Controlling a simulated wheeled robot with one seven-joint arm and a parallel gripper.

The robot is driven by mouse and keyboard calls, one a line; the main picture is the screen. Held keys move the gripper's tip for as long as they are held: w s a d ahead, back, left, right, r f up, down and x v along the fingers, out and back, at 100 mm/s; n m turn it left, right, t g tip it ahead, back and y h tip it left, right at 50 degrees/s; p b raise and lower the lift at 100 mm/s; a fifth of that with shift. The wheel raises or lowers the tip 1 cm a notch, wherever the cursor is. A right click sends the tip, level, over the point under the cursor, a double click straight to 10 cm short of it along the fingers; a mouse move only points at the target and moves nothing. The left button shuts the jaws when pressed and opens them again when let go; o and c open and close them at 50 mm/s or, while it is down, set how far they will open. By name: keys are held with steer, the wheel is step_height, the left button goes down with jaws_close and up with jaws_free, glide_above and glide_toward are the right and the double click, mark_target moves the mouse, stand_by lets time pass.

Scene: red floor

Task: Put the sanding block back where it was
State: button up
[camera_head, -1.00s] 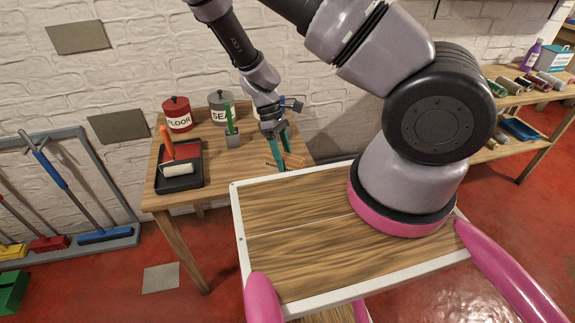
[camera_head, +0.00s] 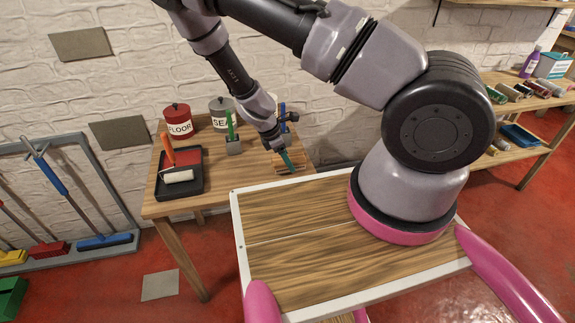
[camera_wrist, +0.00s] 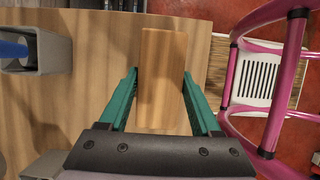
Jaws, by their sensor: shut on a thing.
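The sanding block (camera_wrist: 162,75) is a plain wooden block, seen in the wrist view between my two teal fingers. My gripper (camera_wrist: 160,78) is shut on it, one finger along each long side. In the head view my gripper (camera_head: 287,160) points down over the right front part of the wooden side table (camera_head: 222,178), near its edge. The block is small and partly hidden by the fingers there. I cannot tell whether its underside touches the tabletop.
A grey holder (camera_wrist: 50,52) with a blue handle stands left in the wrist view. On the table are a paint tray (camera_head: 181,185) with a roller, a green-handled brush in a pot (camera_head: 233,146), and a red tin (camera_head: 178,122). My wood-topped deck (camera_head: 300,225) is in front.

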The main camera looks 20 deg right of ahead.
step_height(320, 180, down, 2)
steer(key=shift+f, duration=0.1)
steer(key=o, duration=1.3)
